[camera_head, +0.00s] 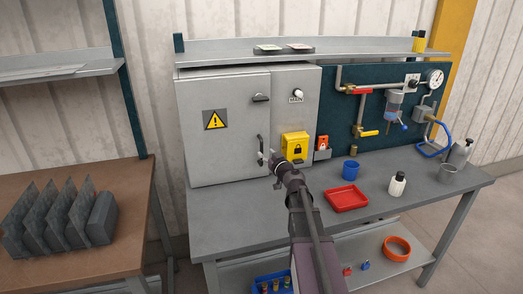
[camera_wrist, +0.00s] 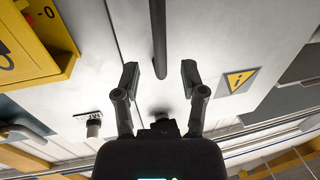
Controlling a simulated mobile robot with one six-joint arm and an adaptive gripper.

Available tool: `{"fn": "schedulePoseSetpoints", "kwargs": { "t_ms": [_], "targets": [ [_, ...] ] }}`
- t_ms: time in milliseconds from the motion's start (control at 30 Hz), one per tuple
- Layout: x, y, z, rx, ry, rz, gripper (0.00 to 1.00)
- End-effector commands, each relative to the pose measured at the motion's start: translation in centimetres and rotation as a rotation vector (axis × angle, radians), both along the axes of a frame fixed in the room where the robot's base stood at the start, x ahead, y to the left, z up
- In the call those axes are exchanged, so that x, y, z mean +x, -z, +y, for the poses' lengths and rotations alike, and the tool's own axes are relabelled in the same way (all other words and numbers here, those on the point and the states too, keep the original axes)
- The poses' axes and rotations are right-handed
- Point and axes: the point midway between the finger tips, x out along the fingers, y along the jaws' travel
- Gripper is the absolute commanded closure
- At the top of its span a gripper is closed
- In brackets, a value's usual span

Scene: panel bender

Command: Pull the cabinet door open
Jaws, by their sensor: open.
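The grey cabinet door (camera_head: 205,155) with a yellow warning triangle (camera_head: 213,120) looks shut in the head view. Its dark upright handle (camera_head: 260,143) is near the door's right edge, below a dark latch (camera_head: 261,98). My gripper (camera_head: 270,160) is at the lower end of the handle, partly hidden by my wrist. In the wrist view my gripper (camera_wrist: 160,74) is open, one finger on each side of the line of the handle bar (camera_wrist: 158,38). The bar's end shows between the fingertips. I cannot tell how deep it sits, and no grip shows.
On the bench (camera_head: 235,222) are a blue cup (camera_head: 350,171), a red tray (camera_head: 345,198) and a white bottle (camera_head: 397,184). The bench front-left is clear.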

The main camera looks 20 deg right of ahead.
Motion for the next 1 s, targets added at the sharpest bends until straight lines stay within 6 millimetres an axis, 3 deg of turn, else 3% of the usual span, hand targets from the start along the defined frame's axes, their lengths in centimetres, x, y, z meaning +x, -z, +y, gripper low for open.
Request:
{"fn": "schedulePoseSetpoints", "kwargs": {
  "t_ms": [100, 300, 767, 967, 1000],
  "targets": [
    [2.0, 0.0, 0.2, 0.0, -0.001, 0.0, 0.46],
    [3.8, 0.0, 0.3, 0.0, 0.0, 0.0, 0.46],
    [4.4, 0.0, 0.5, 0.0, 0.0, 0.0, 0.46],
    [4.4, 0.0, 0.5, 0.0, 0.0, 0.0, 0.99],
    [4.4, 0.0, 0.5, 0.0, 0.0, 0.0, 1.0]
  ]
}}
